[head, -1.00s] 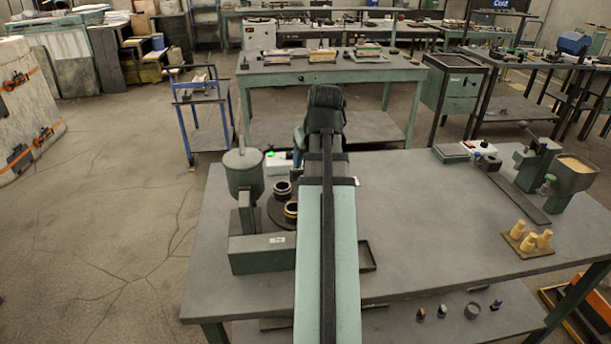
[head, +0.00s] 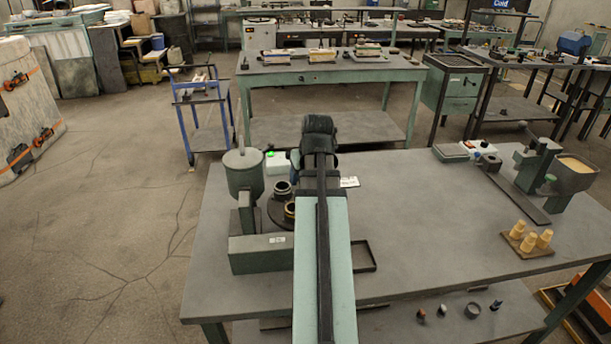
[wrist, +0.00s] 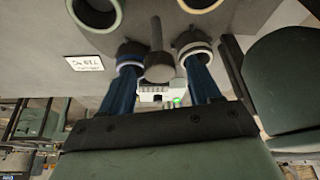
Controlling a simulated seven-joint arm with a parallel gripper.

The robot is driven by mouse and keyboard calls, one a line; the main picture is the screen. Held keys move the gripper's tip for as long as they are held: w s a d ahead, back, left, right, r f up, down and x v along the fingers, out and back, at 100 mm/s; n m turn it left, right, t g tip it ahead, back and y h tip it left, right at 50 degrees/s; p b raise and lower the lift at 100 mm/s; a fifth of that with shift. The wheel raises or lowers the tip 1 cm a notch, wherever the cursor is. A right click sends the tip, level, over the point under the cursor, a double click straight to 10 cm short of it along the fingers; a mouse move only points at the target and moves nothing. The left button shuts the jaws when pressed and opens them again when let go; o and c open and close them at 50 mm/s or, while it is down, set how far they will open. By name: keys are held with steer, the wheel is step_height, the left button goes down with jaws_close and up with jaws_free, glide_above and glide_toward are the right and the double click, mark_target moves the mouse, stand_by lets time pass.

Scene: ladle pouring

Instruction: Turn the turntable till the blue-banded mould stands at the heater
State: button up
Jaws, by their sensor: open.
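The turntable (head: 272,221) is a dark disc at the left of the bench, partly hidden by my arm. In the wrist view several ring-shaped moulds stand around a dark upright peg (wrist: 158,65). The mould with a pale bluish band (wrist: 130,57) is beside one finger; a grey-rimmed mould (wrist: 192,42) is beside the other. A yellow-banded mould (head: 290,209) stands at the near side. My gripper (wrist: 160,78) is open, with its blue fingers on either side of the peg; contact is unclear. I cannot tell for certain which fixture is the heater.
A green vessel on a stand (head: 243,172) and a long green box (head: 262,254) stand left of my arm. A white box with a green light (head: 277,162) is behind the turntable. A white label card (head: 349,182) lies right of it.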

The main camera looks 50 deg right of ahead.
steer(key=shift+c, duration=0.4)
jaws_close()
